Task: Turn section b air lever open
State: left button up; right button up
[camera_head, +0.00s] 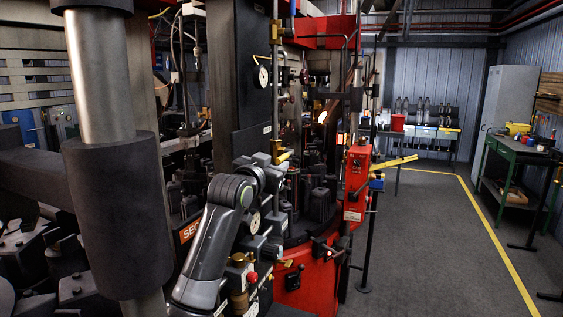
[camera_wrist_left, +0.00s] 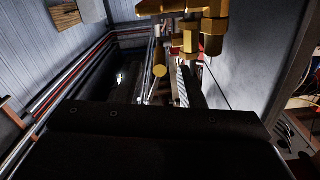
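My left arm rises in front of the machine in the head view, and its wrist and gripper (camera_head: 277,152) are small and dark against the machine. I cannot make out whether the fingers are open or shut. A small yellow lever-like part (camera_head: 284,157) shows right beside the gripper; I cannot tell whether they touch. In the left wrist view, brass fittings (camera_wrist_left: 190,38) hang at the top, close to the camera, with a round yellow end (camera_wrist_left: 160,71) below them. I cannot tell which part is the section b air lever. My right gripper is out of view.
An orange section sign (camera_head: 190,230), partly covered by my arm, is on the machine. Brass valve parts (camera_head: 238,278) and a red knob (camera_head: 251,277) are near my arm. A red control box (camera_head: 356,180) stands to the right. The floor (camera_head: 430,240) beyond is clear.

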aim_at(282, 156)
pick_arm(q)
jog(key=shift+x, duration=2.7)
grip_shut()
